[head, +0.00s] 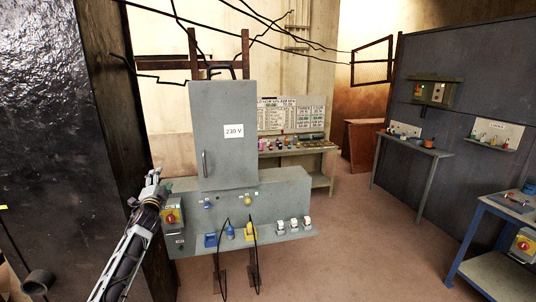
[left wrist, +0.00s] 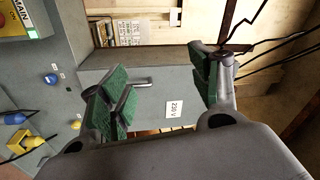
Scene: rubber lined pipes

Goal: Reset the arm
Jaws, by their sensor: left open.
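My left gripper (head: 153,180) is raised on the left in the head view, in front of the left edge of a grey electrical cabinet. In the left wrist view the left gripper (left wrist: 160,85) shows its two green-padded fingers spread apart with nothing between them. The cabinet door (head: 230,145) carries a "230 V" label and a handle and looks shut; it also shows behind the fingers in the left wrist view (left wrist: 150,88). My right gripper is not in view.
Blue and yellow sockets (head: 230,230) and several small switches sit on the cabinet's lower panel. A dark wall (head: 55,110) stands close on the left. A blue workbench (head: 500,235) and a grey partition (head: 470,90) are at right. The floor (head: 350,230) between is clear.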

